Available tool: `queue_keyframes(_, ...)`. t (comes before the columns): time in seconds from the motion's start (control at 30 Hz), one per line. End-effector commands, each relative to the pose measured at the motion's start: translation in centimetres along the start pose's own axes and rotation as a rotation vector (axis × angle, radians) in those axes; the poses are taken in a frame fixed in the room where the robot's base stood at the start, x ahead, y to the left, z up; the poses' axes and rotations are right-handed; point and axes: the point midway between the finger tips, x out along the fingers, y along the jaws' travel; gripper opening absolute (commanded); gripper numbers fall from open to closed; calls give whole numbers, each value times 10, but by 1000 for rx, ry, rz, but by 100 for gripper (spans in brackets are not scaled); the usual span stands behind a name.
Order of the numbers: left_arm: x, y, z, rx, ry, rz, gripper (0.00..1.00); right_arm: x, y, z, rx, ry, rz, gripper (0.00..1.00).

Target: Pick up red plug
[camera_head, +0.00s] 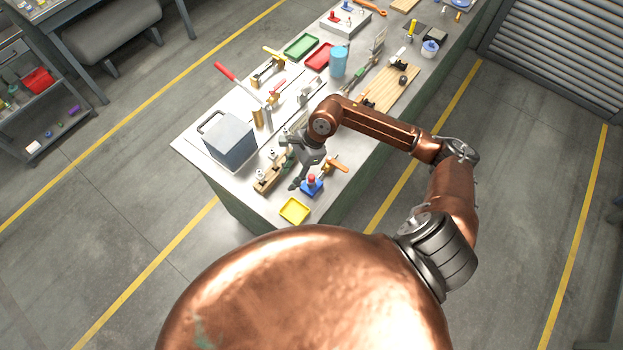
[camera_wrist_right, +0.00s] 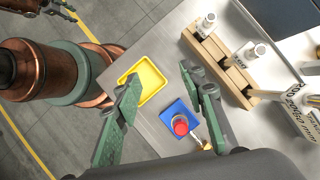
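The red plug (camera_head: 311,178) stands upright on a small blue base (camera_head: 318,190) near the bench's front end. In the right wrist view the plug (camera_wrist_right: 180,125) and its blue base (camera_wrist_right: 170,109) lie between the green fingers, nearer the right finger. My right gripper (camera_head: 298,182) is open and empty, beside and seemingly above the plug; its spread fingers fill the wrist view (camera_wrist_right: 160,78). Contact with the plug does not show. My left gripper is not in the head view; a small dark gripper-like part (camera_wrist_right: 60,9) at the wrist view's top left may be it.
A yellow tray (camera_head: 284,217) sits just in front of the blue base. A wooden holder (camera_head: 262,186) with pale fittings and a grey box (camera_head: 229,140) stand to the left. An orange-handled part (camera_head: 338,166) is close on the right. Clamps and coloured trays crowd the bench behind.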

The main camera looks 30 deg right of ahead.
Motion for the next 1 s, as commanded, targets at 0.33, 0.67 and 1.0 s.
queue_keyframes(0.33,-4,0,0,0,-1,0,36,-22,-10,-93,-66,337,53,38)
queue_keyframes(0.67,-25,-1,-2,0,-1,0,36,14,-7,-100,-63,331,56,38)
queue_keyframes(1.0,-33,-1,-2,0,-1,0,36,45,-7,-111,-66,333,51,38)
